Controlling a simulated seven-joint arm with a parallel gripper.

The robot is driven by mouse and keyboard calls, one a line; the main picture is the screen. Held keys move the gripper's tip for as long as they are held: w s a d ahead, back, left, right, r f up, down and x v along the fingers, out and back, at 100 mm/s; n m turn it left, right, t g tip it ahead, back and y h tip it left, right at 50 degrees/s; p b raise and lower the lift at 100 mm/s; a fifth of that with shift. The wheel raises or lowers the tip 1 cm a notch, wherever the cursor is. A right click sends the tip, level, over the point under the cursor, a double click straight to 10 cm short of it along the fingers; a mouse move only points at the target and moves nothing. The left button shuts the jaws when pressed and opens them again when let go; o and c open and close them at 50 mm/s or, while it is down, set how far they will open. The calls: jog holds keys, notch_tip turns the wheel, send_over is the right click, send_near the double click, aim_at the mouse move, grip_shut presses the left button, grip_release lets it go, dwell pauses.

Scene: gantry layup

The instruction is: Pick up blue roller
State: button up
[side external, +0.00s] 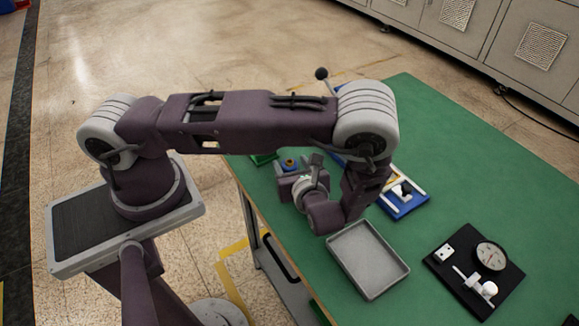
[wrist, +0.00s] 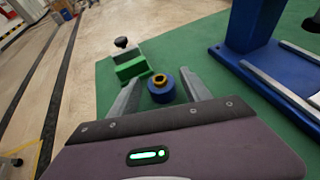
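The blue roller (wrist: 161,92) stands upright on the green table, with an orange-brown ring in its top. It lies between the two grey fingers of my gripper (wrist: 162,78) in the wrist view. The fingers are spread, with a visible gap at the left finger; I cannot tell whether the right one touches. In the side external view, the roller (side external: 289,164) is small near the table's far left edge, and my gripper (side external: 301,172) is beside it, partly hidden by my own wrist.
A green block (wrist: 131,69) with a grey part and black knob is just beyond the roller. A blue fixture with pale rails (wrist: 268,75) stands to the right. A grey tray (side external: 368,259) and a black plate with a dial (side external: 462,263) occupy the near table.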

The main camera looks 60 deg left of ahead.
grip_shut()
